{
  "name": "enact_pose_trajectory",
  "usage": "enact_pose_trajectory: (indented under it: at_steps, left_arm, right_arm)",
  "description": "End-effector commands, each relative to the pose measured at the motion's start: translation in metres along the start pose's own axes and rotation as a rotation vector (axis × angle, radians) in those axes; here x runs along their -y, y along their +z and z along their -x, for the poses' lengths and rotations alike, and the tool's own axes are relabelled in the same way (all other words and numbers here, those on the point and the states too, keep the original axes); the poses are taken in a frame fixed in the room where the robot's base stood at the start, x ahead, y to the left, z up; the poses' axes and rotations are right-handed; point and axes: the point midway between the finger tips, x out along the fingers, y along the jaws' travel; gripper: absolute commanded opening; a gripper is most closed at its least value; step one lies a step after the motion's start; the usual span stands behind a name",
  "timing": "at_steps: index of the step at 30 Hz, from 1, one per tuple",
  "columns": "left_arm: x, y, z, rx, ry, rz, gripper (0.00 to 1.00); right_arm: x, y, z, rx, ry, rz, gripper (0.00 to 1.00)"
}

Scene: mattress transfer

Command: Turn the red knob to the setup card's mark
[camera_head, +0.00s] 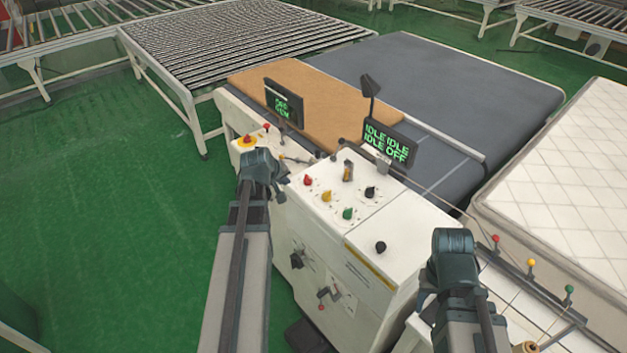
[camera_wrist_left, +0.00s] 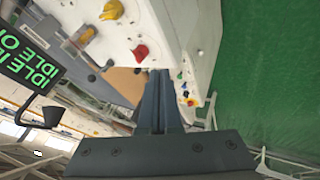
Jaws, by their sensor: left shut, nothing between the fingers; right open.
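The red knob (camera_head: 308,180) stands on the white console's top panel, at the left end of a row with a yellow and a green knob. It also shows in the left wrist view (camera_wrist_left: 141,52), just beyond the fingertips. My left gripper (camera_head: 278,182) is shut and empty, beside the panel's left edge, apart from the knob. Its closed fingers fill the middle of the left wrist view (camera_wrist_left: 158,78). My right gripper (camera_head: 455,243) is open at lower right, right of the console; its fingertips are hard to make out. I cannot make out a setup card or its mark.
Yellow (camera_head: 327,196), green (camera_head: 348,213) and black (camera_head: 370,192) knobs sit near the red one. A display (camera_head: 389,142) reads IDLE and OFF. A yellow-ringed red button (camera_head: 247,141) is at the console's far-left corner. A mattress (camera_head: 560,185) lies at right.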

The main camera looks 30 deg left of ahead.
Motion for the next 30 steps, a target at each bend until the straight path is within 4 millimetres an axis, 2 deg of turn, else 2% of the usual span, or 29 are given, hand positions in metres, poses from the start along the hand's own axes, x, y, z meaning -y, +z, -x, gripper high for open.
enact_pose_trajectory:
  at_steps: [5,21,24,30]
  left_arm:
    - [0.001,0.001,-0.016,0.000,0.000,-0.003,0.00]
    - [0.001,0.001,-0.107,-0.001,0.000,-0.005,0.00]
    - [-0.015,-0.001,-0.109,0.000,0.001,-0.006,0.00]
    - [-0.032,-0.001,-0.117,-0.001,0.000,-0.005,0.00]
  right_arm:
    - [0.001,-0.001,-0.014,-0.001,0.000,-0.001,0.50]
    - [0.008,-0.006,-0.086,-0.003,0.000,-0.005,0.50]
    - [0.007,-0.006,-0.080,-0.003,0.001,-0.005,0.50]
    - [0.007,-0.006,-0.079,-0.003,0.000,-0.005,0.50]
